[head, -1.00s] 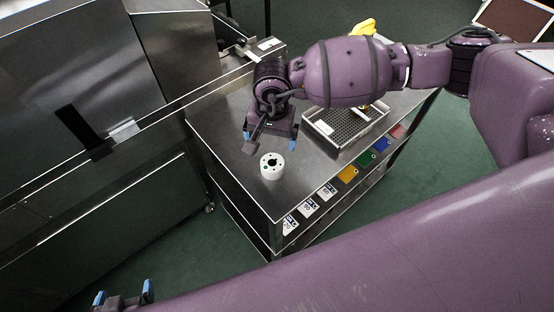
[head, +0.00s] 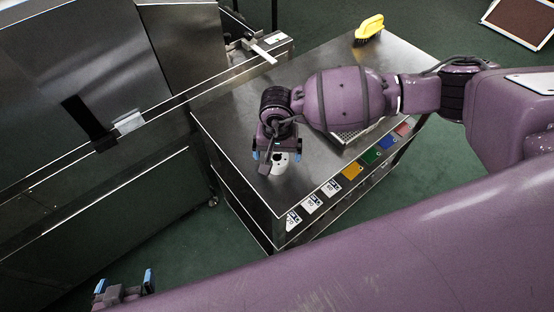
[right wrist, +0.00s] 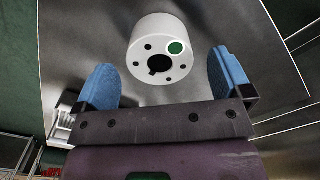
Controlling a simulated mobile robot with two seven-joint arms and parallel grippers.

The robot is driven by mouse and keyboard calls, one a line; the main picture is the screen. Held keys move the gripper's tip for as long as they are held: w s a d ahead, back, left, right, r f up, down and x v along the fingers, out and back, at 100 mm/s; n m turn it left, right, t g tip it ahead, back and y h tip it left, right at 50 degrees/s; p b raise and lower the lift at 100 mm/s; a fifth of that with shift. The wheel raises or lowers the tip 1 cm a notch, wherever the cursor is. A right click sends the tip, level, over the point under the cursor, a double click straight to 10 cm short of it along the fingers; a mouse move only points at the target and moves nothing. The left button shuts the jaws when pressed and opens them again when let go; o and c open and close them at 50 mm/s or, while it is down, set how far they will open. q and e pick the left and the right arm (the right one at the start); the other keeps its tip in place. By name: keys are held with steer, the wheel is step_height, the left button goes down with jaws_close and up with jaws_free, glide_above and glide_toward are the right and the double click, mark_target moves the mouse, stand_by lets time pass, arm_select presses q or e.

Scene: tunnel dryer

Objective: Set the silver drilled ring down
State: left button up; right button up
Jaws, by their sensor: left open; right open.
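The silver drilled ring (head: 280,164) stands on the steel table near its front left corner, partly hidden by my right gripper in the head view. In the right wrist view the ring (right wrist: 158,52) is pale, with a dark keyed centre hole, several small holes and a green dot on its face. My right gripper (head: 277,156) is open at the ring. Its blue fingers (right wrist: 162,75) show on either side of the ring, with a gap to each. My left gripper (head: 124,285) is open and empty at the bottom left, away from the table.
The steel table (head: 235,110) has free room left of my right arm. A wire-mesh tray (head: 347,138) is mostly hidden under that arm. A yellow brush (head: 369,29) lies at the far edge. Coloured tags (head: 352,170) and white labels (head: 313,203) line the front edge.

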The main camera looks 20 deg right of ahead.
steer(key=shift+f, duration=1.4)
steer(key=shift+c, duration=0.2)
steer(key=shift+r, duration=0.15)
steer(key=c, duration=1.2)
